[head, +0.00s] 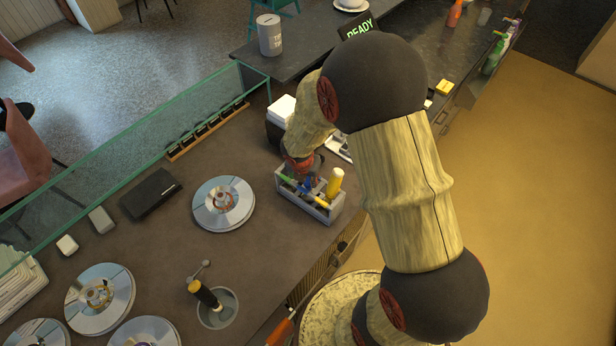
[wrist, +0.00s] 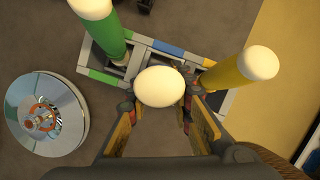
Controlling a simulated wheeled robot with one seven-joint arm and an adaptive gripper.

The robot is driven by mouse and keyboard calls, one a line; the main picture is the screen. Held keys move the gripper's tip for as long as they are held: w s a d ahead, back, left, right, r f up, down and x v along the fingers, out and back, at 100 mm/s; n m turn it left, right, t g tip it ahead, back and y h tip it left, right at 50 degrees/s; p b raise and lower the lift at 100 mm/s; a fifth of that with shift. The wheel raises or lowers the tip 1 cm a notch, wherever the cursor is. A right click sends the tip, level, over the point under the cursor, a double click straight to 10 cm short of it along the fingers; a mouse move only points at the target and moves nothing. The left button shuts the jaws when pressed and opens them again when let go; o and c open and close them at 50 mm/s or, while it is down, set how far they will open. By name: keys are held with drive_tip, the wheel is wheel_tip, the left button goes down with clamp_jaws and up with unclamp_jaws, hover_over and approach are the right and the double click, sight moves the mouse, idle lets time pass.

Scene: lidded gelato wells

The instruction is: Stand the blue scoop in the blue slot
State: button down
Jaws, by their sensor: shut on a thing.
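My gripper (wrist: 158,105) is shut on a scoop seen end-on in the wrist view; its white rounded end (wrist: 160,87) sits between the fingers and hides the handle below. In the head view, blue (head: 306,185) shows just under my gripper (head: 303,166), so this appears to be the blue scoop. It is over the grey slotted holder (head: 288,194). The holder's blue marking (wrist: 167,48) lies just beyond the white end in the wrist view. Whether the scoop's lower end is inside a slot is hidden.
A green-handled scoop (wrist: 107,38) and a yellow-handled scoop (wrist: 235,72) stand in the holder on either side. A round metal lid (head: 223,204) lies to the left. A dark-handled scoop (head: 205,293) stands in an open well (head: 222,317). A glass guard (head: 130,150) runs behind.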

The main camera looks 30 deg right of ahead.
drive_tip(key=shift+f, duration=0.15)
drive_tip(key=c, duration=1.5)
unclamp_jaws()
drive_tip(key=d+p+v, duration=0.1)
drive_tip(key=p+v, duration=0.7)
drive_tip(key=v, duration=0.1)
drive_tip(key=shift+w+r+p, duration=0.25)
drive_tip(key=shift+w+p, duration=0.05)
drive_tip(key=shift+w, duration=0.1)
